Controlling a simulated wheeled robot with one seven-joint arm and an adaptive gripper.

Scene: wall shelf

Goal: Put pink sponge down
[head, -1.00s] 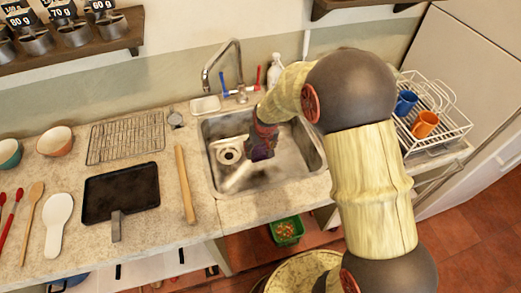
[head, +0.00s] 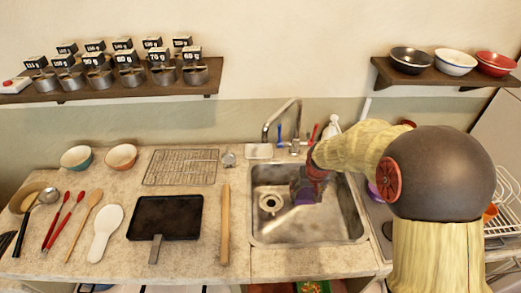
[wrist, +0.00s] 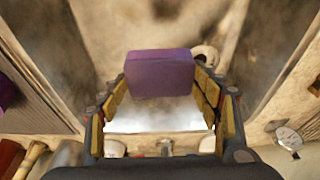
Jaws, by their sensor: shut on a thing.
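My gripper (head: 304,194) is over the sink basin (head: 262,236), reaching down into it in the head view. In the wrist view my gripper (wrist: 165,95) has its yellow-padded fingers on both sides of a block-shaped sponge (wrist: 160,74), shut on it. The sponge looks purple rather than pink here. In the head view it is mostly hidden by the gripper and too small to make out clearly. Whether it touches the sink bottom cannot be told.
A faucet (head: 282,118) stands behind the sink. A rolling pin (head: 225,222) and a black pan (head: 165,217) lie to its left. A white dish rack (head: 500,222) is at the right, partly behind my arm. Shelves (head: 120,86) hang above.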

